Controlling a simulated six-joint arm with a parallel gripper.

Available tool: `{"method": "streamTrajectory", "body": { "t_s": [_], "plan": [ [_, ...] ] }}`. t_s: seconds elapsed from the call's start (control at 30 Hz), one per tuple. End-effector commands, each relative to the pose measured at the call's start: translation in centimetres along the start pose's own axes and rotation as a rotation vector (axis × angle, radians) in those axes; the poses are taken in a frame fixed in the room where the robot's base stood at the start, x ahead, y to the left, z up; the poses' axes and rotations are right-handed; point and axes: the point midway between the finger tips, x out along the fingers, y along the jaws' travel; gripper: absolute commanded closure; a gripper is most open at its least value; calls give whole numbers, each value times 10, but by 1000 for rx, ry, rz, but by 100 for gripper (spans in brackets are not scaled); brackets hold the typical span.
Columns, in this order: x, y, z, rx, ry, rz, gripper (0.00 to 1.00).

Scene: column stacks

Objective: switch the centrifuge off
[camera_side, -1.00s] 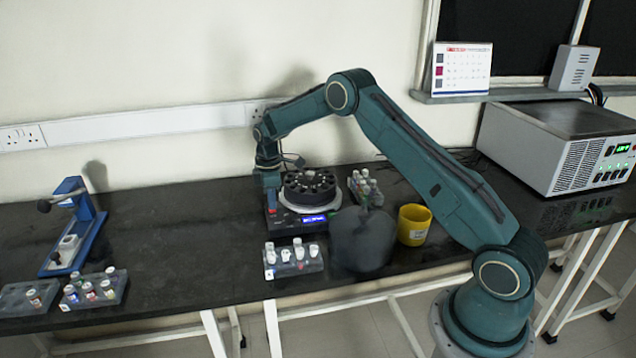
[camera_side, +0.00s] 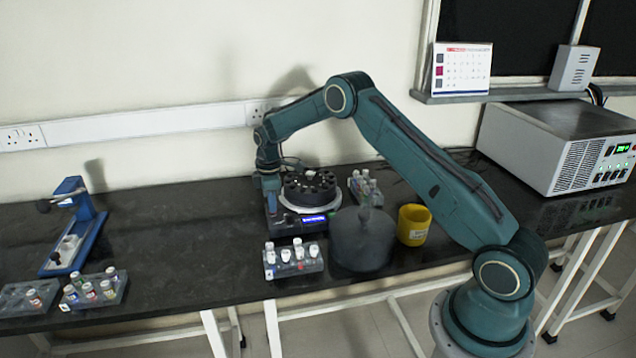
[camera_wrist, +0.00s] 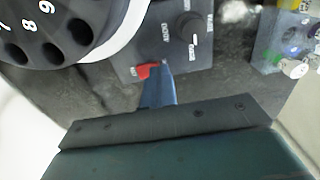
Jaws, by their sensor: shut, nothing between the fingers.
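The centrifuge (camera_side: 283,223) stands on the bench with its dark, numbered rotor (camera_side: 311,186) uncovered and its small display (camera_side: 314,219) lit blue-violet. In the wrist view, its panel shows a black knob (camera_wrist: 190,27) and a red switch (camera_wrist: 147,71) beside the pale rotor rim. My gripper (camera_wrist: 160,72) is shut and empty, its fingertips right at the red switch and partly covering it. I cannot tell whether they press on it. In the side view, my gripper (camera_side: 271,186) points down at the left side of the centrifuge.
A grey lid (camera_side: 360,240) and a yellow cup (camera_side: 413,225) stand right of the centrifuge. Vial racks stand in front (camera_side: 294,263) and behind right (camera_side: 366,188). A blue press (camera_side: 80,225) is far left. The bench between is clear.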

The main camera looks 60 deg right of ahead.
Motion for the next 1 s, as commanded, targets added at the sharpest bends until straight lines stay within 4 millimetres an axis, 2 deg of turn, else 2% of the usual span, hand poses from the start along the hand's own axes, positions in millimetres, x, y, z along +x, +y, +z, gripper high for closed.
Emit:
{"method": "streamTrajectory", "body": {
  "t_s": [0.47, 1.0],
  "plan": [
    [2, 0, 0, 1, 0, 1, 100],
    [-27, 0, 0, 1, 0, 0, 100]
  ]
}}
